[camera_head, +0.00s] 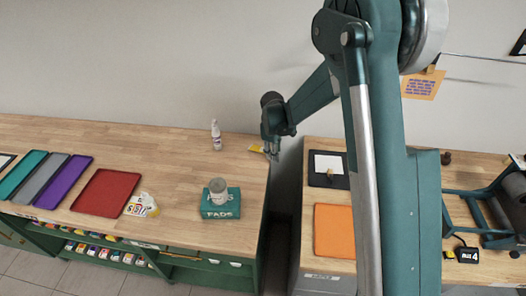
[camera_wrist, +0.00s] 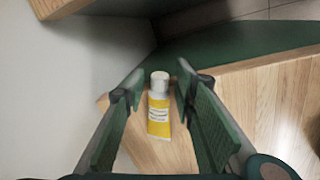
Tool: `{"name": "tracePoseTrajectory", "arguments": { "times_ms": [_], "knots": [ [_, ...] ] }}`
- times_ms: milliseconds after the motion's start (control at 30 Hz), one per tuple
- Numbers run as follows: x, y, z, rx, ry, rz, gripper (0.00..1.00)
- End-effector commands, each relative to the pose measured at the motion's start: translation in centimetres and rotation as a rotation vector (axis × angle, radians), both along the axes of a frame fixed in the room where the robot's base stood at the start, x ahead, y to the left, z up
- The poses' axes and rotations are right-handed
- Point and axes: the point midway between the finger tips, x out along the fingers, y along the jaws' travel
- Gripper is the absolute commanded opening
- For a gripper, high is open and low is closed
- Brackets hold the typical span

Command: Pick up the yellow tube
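The yellow tube (camera_wrist: 158,115) lies on the wooden counter near its corner in the wrist view, yellow with a pale upper part and a white cap pointing away. My gripper (camera_wrist: 156,88) is open, with one green-padded finger on each side of the tube and a gap to both. The tube sits between the fingers, and I cannot tell how far above it they are. In the head view my gripper (camera_head: 271,154) is at the counter's right edge by the wall, with a small yellow bit of the tube (camera_head: 257,149) showing just left of it.
A white bottle (camera_head: 216,135) stands left of my gripper. A green box (camera_head: 221,209) with a grey can (camera_head: 217,187) on top stands nearer. A red tray (camera_head: 105,191) lies further left. A dark gap separates this counter from the one with an orange tray (camera_head: 334,231).

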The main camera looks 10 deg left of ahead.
Motion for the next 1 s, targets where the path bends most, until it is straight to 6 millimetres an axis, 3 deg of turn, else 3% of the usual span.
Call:
{"name": "tracePoseTrajectory", "arguments": {
  "times_ms": [367,600,1000],
  "knots": [
    [0.01,0.01,0.02,0.000,0.000,0.000,0.28],
    [0.01,0.01,0.03,0.000,0.000,0.000,0.02],
    [0.01,0.01,0.06,0.000,0.000,0.000,0.00]
  ]
}}
